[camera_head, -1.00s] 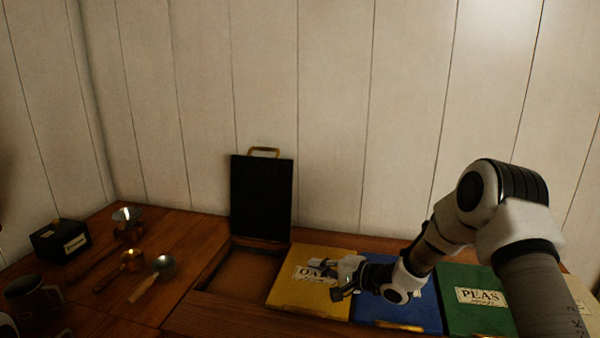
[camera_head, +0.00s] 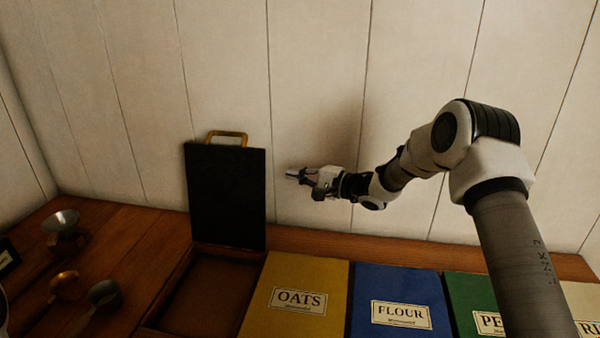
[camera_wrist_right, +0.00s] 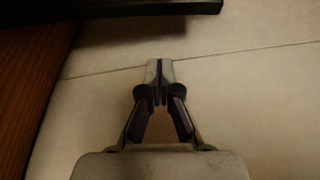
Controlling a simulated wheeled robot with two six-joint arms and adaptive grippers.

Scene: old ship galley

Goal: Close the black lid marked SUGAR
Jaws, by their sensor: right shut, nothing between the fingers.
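The black lid (camera_head: 226,195) stands open and upright against the wall, with a brass handle (camera_head: 227,134) on its top edge. No SUGAR marking shows on the side facing me. Below it the open bin (camera_head: 208,290) shows a brown inside. My right gripper (camera_head: 292,173) is shut and empty, raised just right of the lid's right edge, near the wall. In the right wrist view its fingertips (camera_wrist_right: 159,66) are together, and a dark edge, likely the lid (camera_wrist_right: 150,10), crosses the top. My left gripper is not in view.
Closed lids lie to the right of the open bin: yellow OATS (camera_head: 297,275), blue FLOUR (camera_head: 398,283) and green PEAS (camera_head: 470,295), with a cream one (camera_head: 583,300) at the edge. Metal cups and scoops (camera_head: 64,225) lie on the wooden counter at left.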

